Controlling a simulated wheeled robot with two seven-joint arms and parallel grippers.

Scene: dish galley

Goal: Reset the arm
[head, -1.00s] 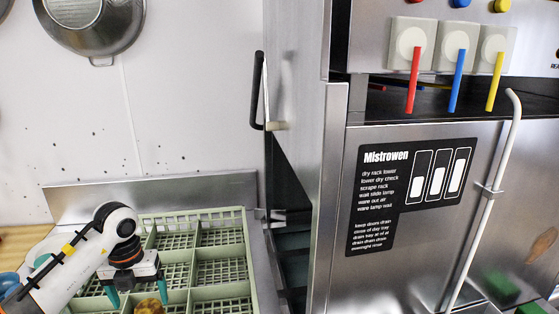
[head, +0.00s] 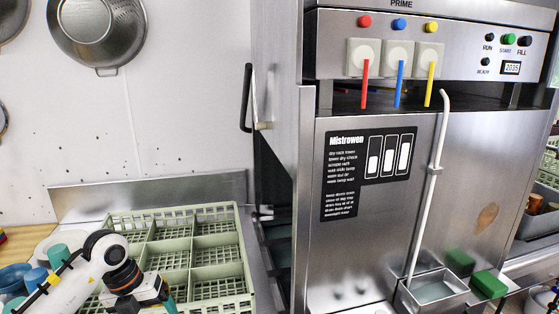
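My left arm comes in from the lower left, and its gripper (head: 150,305) is over the front left part of the green dish rack. The fingers are mostly cut off by the bottom edge, with one teal fingertip showing, so its opening and anything between the fingers are hidden. My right arm and gripper are not in the head view.
The divided green rack (head: 244,268) stands left of the steel dish machine (head: 390,240). A hanging colander (head: 100,35) is above. Cups (head: 58,255) and a plate are behind my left arm. A small steel basin (head: 437,290) and green blocks (head: 489,284) are lower right.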

